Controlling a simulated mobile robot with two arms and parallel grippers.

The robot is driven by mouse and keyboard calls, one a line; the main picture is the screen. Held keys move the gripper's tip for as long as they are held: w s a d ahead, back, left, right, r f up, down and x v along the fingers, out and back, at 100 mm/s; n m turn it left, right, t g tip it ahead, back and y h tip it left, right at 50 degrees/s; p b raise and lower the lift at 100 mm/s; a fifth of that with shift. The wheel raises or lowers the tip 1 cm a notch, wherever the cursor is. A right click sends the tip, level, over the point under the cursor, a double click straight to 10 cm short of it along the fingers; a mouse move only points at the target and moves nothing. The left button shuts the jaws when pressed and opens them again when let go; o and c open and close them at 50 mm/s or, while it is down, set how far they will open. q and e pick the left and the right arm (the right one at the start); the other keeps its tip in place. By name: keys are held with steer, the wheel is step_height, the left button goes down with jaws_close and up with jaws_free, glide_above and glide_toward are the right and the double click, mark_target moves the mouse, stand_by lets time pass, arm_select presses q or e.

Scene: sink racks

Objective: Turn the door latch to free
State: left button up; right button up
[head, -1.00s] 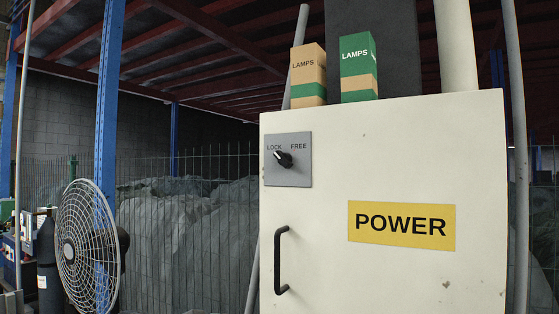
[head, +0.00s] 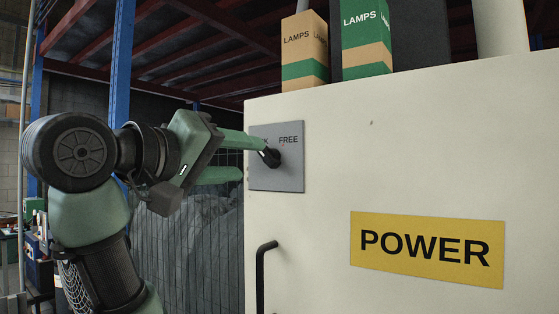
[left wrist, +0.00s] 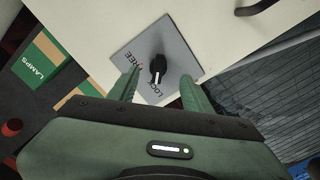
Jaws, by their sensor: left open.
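The door latch is a black knob (head: 270,157) on a grey plate (head: 290,178) marked LOCK and FREE, at the cabinet door's upper left. In the left wrist view, the knob (left wrist: 158,66) has its white mark towards LOCK. My left gripper (head: 252,160) is open at the plate, coming from the left; its upper finger covers part of the word LOCK. In the left wrist view, the knob shows between the two fingertips (left wrist: 160,75), with a gap on each side. I cannot tell whether the tips reach beside it. My right gripper is out of view.
The cream cabinet door (head: 330,160) has a black handle (head: 261,280) below the plate and a yellow POWER sign (head: 427,250). Two LAMPS boxes (head: 304,50) (head: 366,40) stand on top of the cabinet. A wire fence and covered heaps (head: 210,250) lie behind on the left.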

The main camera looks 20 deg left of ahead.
mark_target(266, 158)
arm_select(q)
steer(key=x, duration=0.1)
steer(key=p+x, duration=0.2)
steer(key=shift+w+r, duration=0.3)
steer(key=shift+x, duration=1.2)
steer(key=shift+w+d+f+p, duration=0.15)
steer(key=shift+p, duration=0.15)
jaws_close()
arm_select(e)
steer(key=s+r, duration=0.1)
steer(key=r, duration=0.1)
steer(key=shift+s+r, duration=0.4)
